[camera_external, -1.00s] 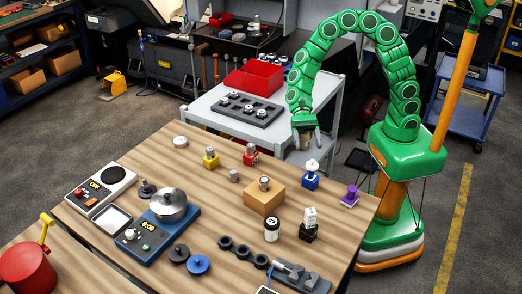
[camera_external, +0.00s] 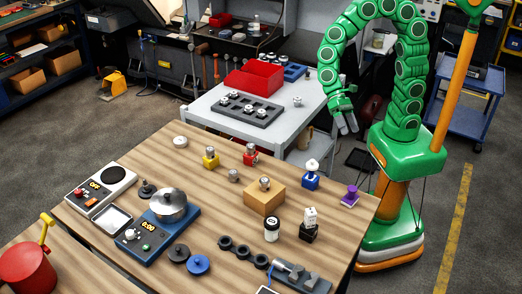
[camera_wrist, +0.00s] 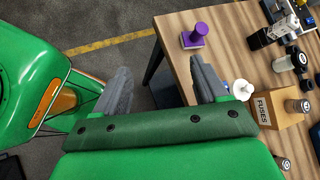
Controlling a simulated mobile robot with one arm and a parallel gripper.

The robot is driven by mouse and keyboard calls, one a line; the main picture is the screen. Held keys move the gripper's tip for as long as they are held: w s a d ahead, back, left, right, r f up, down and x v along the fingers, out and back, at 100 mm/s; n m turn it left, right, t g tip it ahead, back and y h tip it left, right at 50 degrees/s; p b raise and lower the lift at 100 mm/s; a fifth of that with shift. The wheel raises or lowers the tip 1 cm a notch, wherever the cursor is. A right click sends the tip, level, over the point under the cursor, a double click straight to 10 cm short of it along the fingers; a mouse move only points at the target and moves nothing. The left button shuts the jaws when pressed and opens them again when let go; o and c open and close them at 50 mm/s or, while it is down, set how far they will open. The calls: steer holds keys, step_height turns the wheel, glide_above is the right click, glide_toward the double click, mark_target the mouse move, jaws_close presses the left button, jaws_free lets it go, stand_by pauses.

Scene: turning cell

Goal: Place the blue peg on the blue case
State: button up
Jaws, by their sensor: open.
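My gripper (camera_external: 345,122) hangs open and empty to the right of the grey cart, beyond the wooden table's far right edge. The white piece also shows beside the right finger in the wrist view (camera_wrist: 243,90). I cannot make out a clearly blue peg, nor tell whether the blue block is the blue case.
A purple peg on a purple base (camera_external: 350,195) stands at the table's right corner, also in the wrist view (camera_wrist: 196,37). A cardboard fuse box (camera_external: 264,200) stands mid-table. The cart (camera_external: 205,108) holds a red bin (camera_external: 253,80), a dark tray (camera_external: 240,112) and a blue holder (camera_external: 293,72).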

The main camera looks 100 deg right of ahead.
steer(key=s+d+r+n+h, duration=0.3)
steer(key=s+d+n+h, duration=0.6)
steer(key=s+d, duration=0.7)
steer(key=s+n, duration=0.1)
steer(key=s, duration=0.3)
steer(key=shift+h, duration=0.3)
